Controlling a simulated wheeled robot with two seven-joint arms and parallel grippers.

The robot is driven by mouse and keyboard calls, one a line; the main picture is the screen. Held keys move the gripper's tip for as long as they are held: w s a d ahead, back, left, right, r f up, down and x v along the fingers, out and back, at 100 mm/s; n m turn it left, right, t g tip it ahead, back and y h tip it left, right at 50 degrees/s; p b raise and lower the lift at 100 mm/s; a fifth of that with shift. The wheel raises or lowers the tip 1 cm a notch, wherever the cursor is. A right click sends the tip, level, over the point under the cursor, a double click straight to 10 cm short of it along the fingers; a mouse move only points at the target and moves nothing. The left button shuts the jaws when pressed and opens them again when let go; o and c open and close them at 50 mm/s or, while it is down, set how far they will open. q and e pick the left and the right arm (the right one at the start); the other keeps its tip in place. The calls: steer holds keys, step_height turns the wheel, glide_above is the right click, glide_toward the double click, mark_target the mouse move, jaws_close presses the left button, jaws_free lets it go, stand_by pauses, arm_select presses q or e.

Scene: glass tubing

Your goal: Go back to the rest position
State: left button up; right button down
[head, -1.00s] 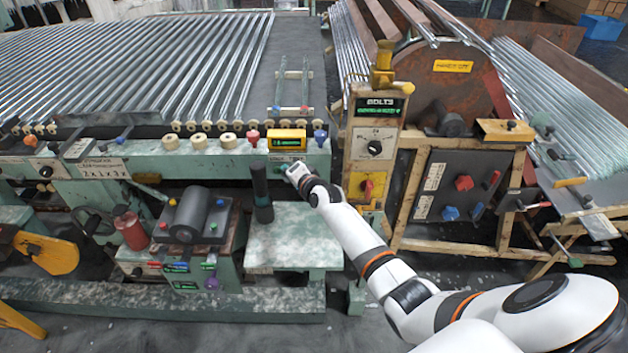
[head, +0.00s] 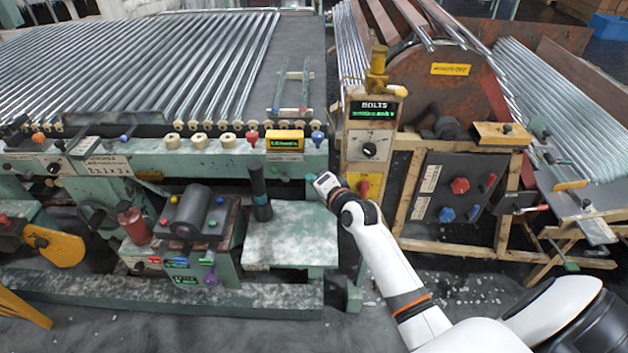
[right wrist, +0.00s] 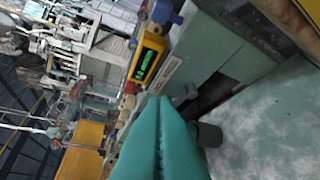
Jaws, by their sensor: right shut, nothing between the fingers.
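My right arm comes in from the lower right of the head view. My right gripper (head: 312,178) is in front of the green machine's panel, above and beside the machine's pale green shelf (head: 290,235). In the right wrist view its teal fingers (right wrist: 160,102) are pressed together with nothing between them. My left gripper and arm do not show in either view.
A dark upright cylinder (head: 259,195) stands left of the gripper. A yellow display box (head: 284,140) sits on the panel above. The BOLTS control post (head: 370,145) and a wood-framed black switch panel (head: 455,192) stand to the right.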

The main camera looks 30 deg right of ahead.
stand_by(0.5)
steer(key=s+a+f+n+g+y, duration=0.1)
steer(key=s+a+f+n+g, duration=0.3)
steer(key=s, duration=0.4)
steer(key=s+a+f+n+g, duration=0.25)
steer(key=s+a+n, duration=0.25)
steer(key=s, duration=0.3)
steer(key=s+a+n+g+h, duration=0.1)
steer(key=s+a+n+g, duration=0.15)
steer(key=s, duration=0.75)
steer(key=s+a+n+g, duration=0.1)
steer(key=s+n+g, duration=0.25)
steer(key=s, duration=0.65)
step_height(320, 180, down, 27)
steer(key=s, duration=0.1)
steer(key=s+d+f+g, duration=0.1)
steer(key=s+d+f, duration=0.2)
steer(key=s+f, duration=1.1)
steer(key=shift+s+d+f+n+g+h, duration=0.2)
steer(key=shift+s+f+n+g+h, duration=0.15)
steer(key=shift+s, duration=0.55)
